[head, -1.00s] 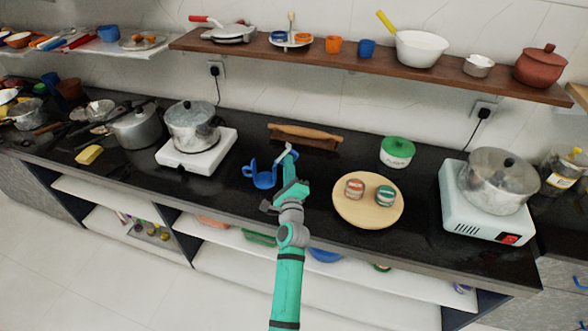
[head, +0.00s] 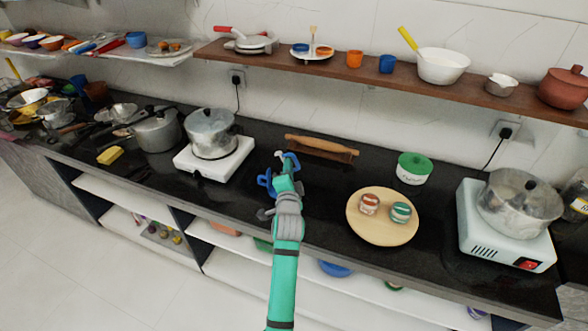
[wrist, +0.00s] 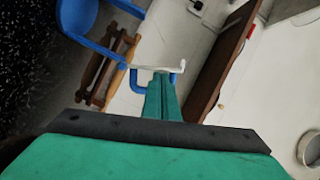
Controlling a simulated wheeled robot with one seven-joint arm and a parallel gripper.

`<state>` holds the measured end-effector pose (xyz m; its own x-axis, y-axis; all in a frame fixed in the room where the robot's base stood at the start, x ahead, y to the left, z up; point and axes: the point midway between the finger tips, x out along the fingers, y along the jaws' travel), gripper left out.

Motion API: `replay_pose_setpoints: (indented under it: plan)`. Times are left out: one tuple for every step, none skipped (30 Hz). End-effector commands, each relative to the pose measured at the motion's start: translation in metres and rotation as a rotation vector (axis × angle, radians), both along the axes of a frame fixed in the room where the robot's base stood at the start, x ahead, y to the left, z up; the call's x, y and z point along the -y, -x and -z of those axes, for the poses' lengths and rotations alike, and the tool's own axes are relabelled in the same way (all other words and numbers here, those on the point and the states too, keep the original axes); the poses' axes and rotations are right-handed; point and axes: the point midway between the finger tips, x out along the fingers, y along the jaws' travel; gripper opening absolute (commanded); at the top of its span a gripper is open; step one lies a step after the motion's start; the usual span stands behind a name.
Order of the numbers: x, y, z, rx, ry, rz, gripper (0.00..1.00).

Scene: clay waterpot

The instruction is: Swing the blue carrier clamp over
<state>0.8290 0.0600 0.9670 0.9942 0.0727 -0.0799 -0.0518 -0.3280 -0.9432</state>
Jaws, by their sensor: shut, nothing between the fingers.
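The blue carrier (head: 265,181) stands on the black counter, partly hidden behind my gripper in the head view. In the wrist view its blue rounded body (wrist: 78,14) is at the upper left, with blue bars reaching toward the centre. A pale piece (wrist: 157,68) lies across the bars just beyond my fingertips. I cannot tell whether the fingers touch it. My gripper (head: 285,172) is shut and empty, at the carrier's right side. Its green fingers also show in the wrist view (wrist: 163,92).
A white stove with a steel pot (head: 211,134) stands left of the carrier. A round wooden board (head: 370,230) with two small jars is to the right. A wooden shelf (head: 400,78) runs above.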

Motion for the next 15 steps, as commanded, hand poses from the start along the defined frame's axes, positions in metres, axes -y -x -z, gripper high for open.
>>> replay_pose_setpoints:
  plan:
    - [-0.003,-0.001,-0.001,-0.007,0.045,0.000,0.00]
    - [-0.005,-0.001,-0.001,-0.012,0.073,0.000,0.00]
    - [-0.007,-0.001,-0.001,-0.017,0.111,0.000,0.00]
    - [-0.009,-0.002,0.000,-0.022,0.139,0.000,0.00]
    - [-0.010,-0.002,0.000,-0.028,0.167,0.000,0.00]
    - [-0.012,-0.002,0.001,-0.033,0.205,0.001,0.00]
    - [-0.014,-0.002,0.001,-0.037,0.233,0.000,0.00]
    - [-0.016,-0.003,0.001,-0.043,0.261,0.000,0.00]
    - [-0.018,-0.003,0.002,-0.048,0.299,0.000,0.00]
    - [-0.020,-0.004,0.002,-0.053,0.326,0.001,0.00]
    - [-0.022,-0.004,0.003,-0.056,0.354,0.001,0.00]
    - [-0.024,-0.004,0.004,-0.063,0.392,0.001,0.00]
    - [-0.026,-0.005,0.004,-0.068,0.420,0.001,0.00]
    - [-0.027,-0.005,0.005,-0.073,0.448,0.001,0.00]
    - [-0.030,-0.005,0.006,-0.078,0.487,0.001,0.00]
